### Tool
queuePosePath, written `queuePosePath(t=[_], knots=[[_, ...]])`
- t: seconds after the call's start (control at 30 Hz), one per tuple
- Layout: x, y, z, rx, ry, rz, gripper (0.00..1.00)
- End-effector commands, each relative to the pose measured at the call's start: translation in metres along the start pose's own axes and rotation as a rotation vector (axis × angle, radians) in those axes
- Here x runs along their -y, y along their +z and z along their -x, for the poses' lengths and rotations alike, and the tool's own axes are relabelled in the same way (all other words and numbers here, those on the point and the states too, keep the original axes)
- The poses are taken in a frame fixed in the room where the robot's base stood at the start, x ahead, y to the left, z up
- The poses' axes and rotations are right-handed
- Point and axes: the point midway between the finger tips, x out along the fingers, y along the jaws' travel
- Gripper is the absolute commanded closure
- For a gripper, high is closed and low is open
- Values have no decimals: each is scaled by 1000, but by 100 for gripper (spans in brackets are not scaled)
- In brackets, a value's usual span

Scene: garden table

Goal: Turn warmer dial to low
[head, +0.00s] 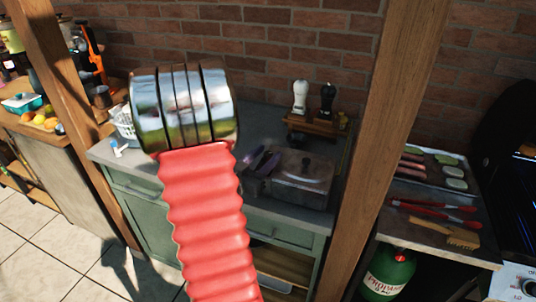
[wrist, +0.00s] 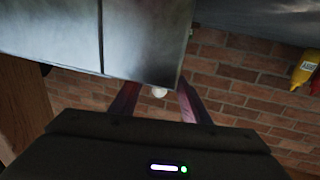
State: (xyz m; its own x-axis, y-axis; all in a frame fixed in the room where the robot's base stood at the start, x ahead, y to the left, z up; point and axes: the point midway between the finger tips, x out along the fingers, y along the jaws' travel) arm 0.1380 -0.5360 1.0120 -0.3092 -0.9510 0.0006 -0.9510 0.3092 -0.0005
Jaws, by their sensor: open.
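The warmer (head: 302,183) is a lidded steel box on the grey counter. In the wrist view its steel side (wrist: 140,40) fills the upper left. A small pale round knob (wrist: 159,92), which looks like the warmer's dial, shows at the edge of the steel, between my fingertips. Its pointer and setting cannot be read. My gripper (wrist: 160,99) is open, with one dark finger on each side of the knob; contact cannot be told. In the head view my gripper (head: 262,165) is at the left of the warmer, partly hidden by my arm, and the dial does not show.
White and black shakers (head: 300,98) stand on a wooden rack behind the warmer. A wooden post (head: 385,130) rises to its right. Beyond it are a food tray (head: 432,170), red tongs (head: 435,208) and a brush (head: 450,235). A brick wall (head: 300,45) closes the back.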

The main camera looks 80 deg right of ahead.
Motion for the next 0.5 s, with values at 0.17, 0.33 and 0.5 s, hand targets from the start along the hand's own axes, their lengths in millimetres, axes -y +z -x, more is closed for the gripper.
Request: queuePosePath(t=[0.17, 0.33, 0.5], knots=[[1, 0, 23, 1, -4, 0, 58], [1, 1, 45, 1, -4, 1, 58], [0, 1, 59, 0, -2, 0, 58]])
